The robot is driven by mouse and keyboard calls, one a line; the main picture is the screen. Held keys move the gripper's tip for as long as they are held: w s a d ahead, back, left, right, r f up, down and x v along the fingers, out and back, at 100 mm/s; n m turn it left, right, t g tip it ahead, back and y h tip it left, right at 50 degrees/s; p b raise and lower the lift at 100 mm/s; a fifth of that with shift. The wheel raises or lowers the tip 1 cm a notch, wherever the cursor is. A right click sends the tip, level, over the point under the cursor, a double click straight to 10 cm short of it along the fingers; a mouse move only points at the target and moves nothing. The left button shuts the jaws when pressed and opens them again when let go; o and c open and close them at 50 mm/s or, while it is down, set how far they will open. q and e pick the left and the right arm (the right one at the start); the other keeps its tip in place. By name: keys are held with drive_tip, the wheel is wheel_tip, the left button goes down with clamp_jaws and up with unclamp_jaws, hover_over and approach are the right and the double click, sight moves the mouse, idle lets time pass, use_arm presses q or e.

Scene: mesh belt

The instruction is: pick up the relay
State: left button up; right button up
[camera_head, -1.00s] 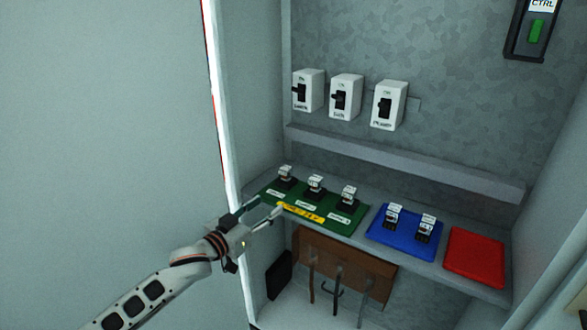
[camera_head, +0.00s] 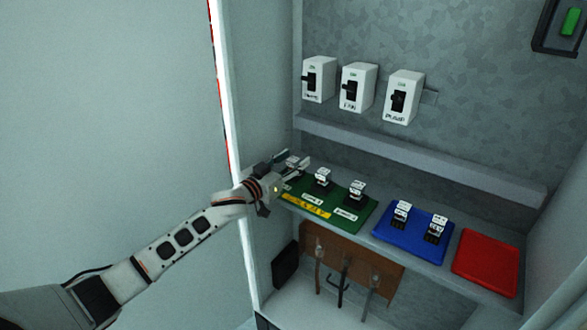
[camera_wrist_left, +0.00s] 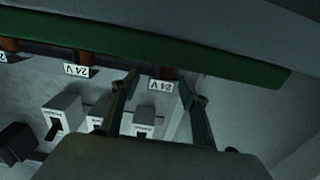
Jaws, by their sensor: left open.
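Three relays with white tops and black bases stand in a row on the green board: the leftmost relay (camera_head: 294,168), a middle relay (camera_head: 323,178) and a right relay (camera_head: 357,191). My left gripper (camera_head: 296,157) is open at the leftmost relay, partly hiding it. In the left wrist view, a "24 V" relay label (camera_wrist_left: 161,85) shows between the two spread fingers of the gripper (camera_wrist_left: 158,80). I cannot tell whether the fingers touch the relay. Two more relays stand on the blue mat, one left (camera_head: 401,211) and one right (camera_head: 437,229).
The green board (camera_head: 368,209) bears a yellow label strip. The blue mat (camera_head: 417,240) and an empty red mat (camera_head: 487,263) lie to its right on the shelf. Three white switch boxes (camera_head: 358,88) hang on the back wall. Hooks hang on a brown panel (camera_head: 385,274) below.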

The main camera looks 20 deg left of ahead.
sight(294, 160)
use_arm(q)
drive_tip(key=shift+w, duration=0.2)
drive_tip(key=c, duration=1.2)
wheel_tip(294, 160, up, 10)
drive_tip(key=shift+r+p, duration=0.1)
drive_tip(key=shift+p, duration=0.3)
drive_tip(key=shift+s+d, duration=0.1)
